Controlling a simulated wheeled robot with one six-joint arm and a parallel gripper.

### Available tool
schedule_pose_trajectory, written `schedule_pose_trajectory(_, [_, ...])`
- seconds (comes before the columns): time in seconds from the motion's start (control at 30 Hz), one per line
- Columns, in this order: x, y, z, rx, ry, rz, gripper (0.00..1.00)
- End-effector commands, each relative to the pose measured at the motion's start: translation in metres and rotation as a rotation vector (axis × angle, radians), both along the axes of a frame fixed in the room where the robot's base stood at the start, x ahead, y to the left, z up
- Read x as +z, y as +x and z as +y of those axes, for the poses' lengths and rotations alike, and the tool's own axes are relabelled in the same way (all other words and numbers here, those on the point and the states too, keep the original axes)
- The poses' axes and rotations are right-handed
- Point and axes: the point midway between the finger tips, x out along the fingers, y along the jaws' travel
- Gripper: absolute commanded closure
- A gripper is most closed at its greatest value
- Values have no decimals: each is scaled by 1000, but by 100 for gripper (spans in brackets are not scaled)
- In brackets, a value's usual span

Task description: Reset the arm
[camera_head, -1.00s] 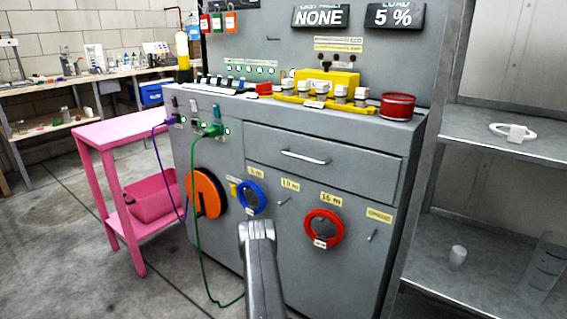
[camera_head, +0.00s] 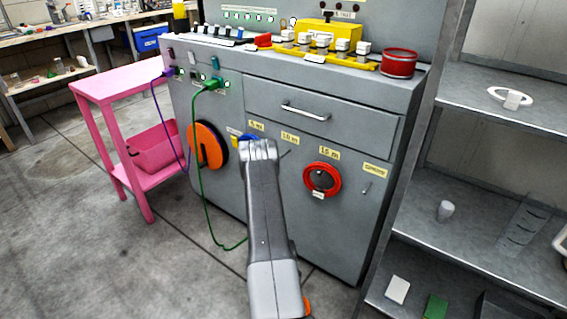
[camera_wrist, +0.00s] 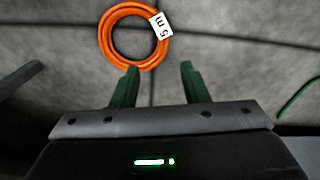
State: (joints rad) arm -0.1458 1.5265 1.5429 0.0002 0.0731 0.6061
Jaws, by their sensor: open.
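In the wrist view, my gripper (camera_wrist: 160,72) is open, with its two dark green fingers apart and nothing between them. An orange coil (camera_wrist: 105,38) with a white "5 m" tag (camera_wrist: 161,25) lies on the grey concrete floor (camera_wrist: 225,45). It is just beyond the fingertips, mostly by the left finger. I cannot tell whether the finger touches it. In the head view, my arm (camera_head: 265,220) rises in front of the grey cabinet, and the gripper itself does not show.
The grey cabinet (camera_head: 335,235) carries a red coil (camera_head: 309,180), a blue coil (camera_head: 244,139) partly behind my arm, and an orange disc (camera_head: 198,146). A green cable (camera_head: 201,195) hangs to the floor. A pink cart (camera_head: 100,85) stands left, a metal shelf (camera_head: 455,235) right.

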Motion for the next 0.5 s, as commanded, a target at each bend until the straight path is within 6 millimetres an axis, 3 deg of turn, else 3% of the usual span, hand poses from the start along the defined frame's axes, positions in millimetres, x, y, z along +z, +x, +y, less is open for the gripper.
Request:
schedule_pose_trajectory(0.03, [15,1,0,0,0,-2,59])
schedule_pose_trajectory(0.1, [24,1,0,0,0,-1,59])
schedule_pose_trajectory(0.13, [6,-1,0,0,0,2,59])
schedule_pose_trajectory(0.2, [-10,-1,0,0,0,2,59])
schedule_pose_trajectory(0.5, [-71,-1,1,0,0,0,59])
